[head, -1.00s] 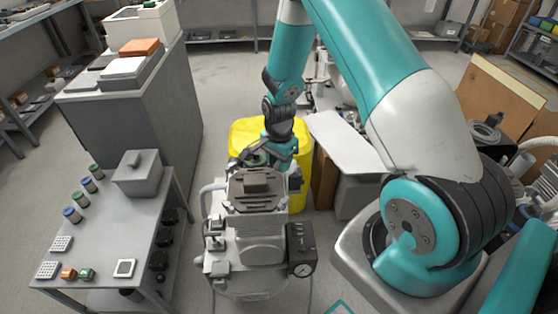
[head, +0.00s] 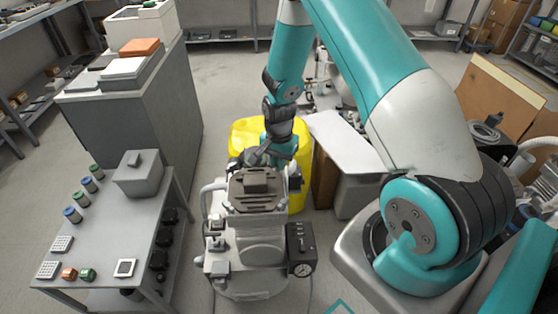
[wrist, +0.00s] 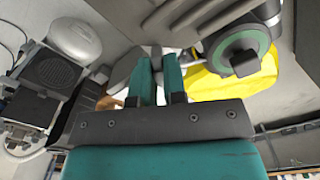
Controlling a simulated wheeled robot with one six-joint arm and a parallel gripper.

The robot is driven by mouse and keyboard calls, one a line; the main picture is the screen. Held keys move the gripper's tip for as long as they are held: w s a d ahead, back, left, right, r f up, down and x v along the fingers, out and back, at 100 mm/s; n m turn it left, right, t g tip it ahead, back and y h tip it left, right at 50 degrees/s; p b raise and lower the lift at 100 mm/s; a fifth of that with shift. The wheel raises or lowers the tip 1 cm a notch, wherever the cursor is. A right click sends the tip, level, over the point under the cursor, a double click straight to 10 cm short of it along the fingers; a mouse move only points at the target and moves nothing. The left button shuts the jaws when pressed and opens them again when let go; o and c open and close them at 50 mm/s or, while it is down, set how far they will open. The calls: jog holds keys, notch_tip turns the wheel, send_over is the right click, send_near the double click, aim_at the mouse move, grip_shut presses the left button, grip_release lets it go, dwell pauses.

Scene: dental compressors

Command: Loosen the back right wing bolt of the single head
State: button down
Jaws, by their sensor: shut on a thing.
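The compressor's single head (head: 258,203), a grey finned block, stands upright at the centre of the head view. In the wrist view its ridged top (wrist: 195,12) shows at the top edge. My gripper (head: 264,158) is low at the back right of the head. In the wrist view its two teal fingers (wrist: 159,70) are nearly together, with a narrow gap. They are shut on the back right wing bolt, which is mostly hidden between the fingertips.
A dark round part with a green ring (wrist: 236,55) sits close to the fingers. A yellow container (head: 241,135) stands behind the compressor. A black box with a gauge (head: 301,250) is at its front right. A grey table (head: 130,215) stands left, a white panel (head: 345,140) right.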

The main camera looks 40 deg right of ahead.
jog(key=n, duration=1.1)
jog(key=shift+p, duration=0.3)
jog(key=shift+w+n, duration=0.1)
jog(key=shift+n, duration=1.7)
jog(key=c, duration=1.2)
grip_release()
jog(key=shift+r, duration=0.1)
notch_tip(320, 180, up, 17)
jog(key=shift+r, duration=0.15)
jog(key=shift+a, duration=0.1)
